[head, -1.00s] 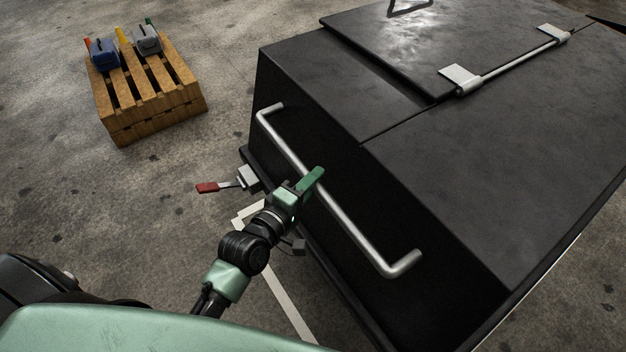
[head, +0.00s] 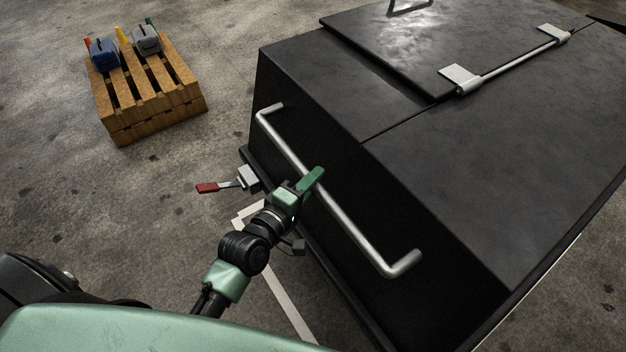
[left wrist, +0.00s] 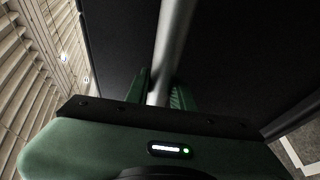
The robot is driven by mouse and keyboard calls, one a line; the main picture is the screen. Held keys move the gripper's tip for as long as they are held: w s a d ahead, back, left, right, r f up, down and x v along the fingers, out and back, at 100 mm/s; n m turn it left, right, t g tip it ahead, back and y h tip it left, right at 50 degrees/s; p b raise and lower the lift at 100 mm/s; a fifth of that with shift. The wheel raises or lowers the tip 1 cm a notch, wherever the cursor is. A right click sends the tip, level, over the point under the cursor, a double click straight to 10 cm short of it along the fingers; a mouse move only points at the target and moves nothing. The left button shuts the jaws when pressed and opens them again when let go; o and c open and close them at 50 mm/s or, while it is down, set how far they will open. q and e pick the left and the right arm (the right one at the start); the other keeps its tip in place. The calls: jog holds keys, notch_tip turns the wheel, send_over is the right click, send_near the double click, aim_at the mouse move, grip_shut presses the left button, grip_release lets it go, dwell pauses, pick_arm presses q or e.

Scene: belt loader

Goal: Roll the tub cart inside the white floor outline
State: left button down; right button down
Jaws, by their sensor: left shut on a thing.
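The tub cart (head: 480,150) is a large black box with a lid and fills the right of the head view. A silver bar handle (head: 345,230) runs along its near side; it also shows in the left wrist view (left wrist: 172,50). My left gripper (head: 308,186) is shut on this handle near its middle, with a green finger on each side of the bar in the left wrist view (left wrist: 160,92). Part of the white floor outline (head: 285,305) shows beside and under the cart's near edge; the rest is hidden by the cart. My right gripper is not in view.
A wooden pallet (head: 150,100) stands at the upper left with a blue case (head: 104,54) and a grey case (head: 146,40) on it. A red-tipped lever (head: 208,187) sticks out low from the cart's left corner. The floor between pallet and cart is clear.

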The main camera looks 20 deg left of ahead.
pick_arm(q)
jog(key=shift+f, duration=0.1)
jog(key=shift+s+a+p, duration=0.2)
jog(key=shift+s+p, duration=0.1)
jog(key=shift+p, duration=0.3)
jog(key=shift+s+a, duration=0.25)
jog(key=shift+s, duration=0.05)
jog(key=c, duration=1.3)
grip_release()
jog(key=shift+o, duration=0.5)
jog(key=shift+w, duration=0.1)
jog(key=b+v, duration=0.1)
jog(key=v, duration=0.7)
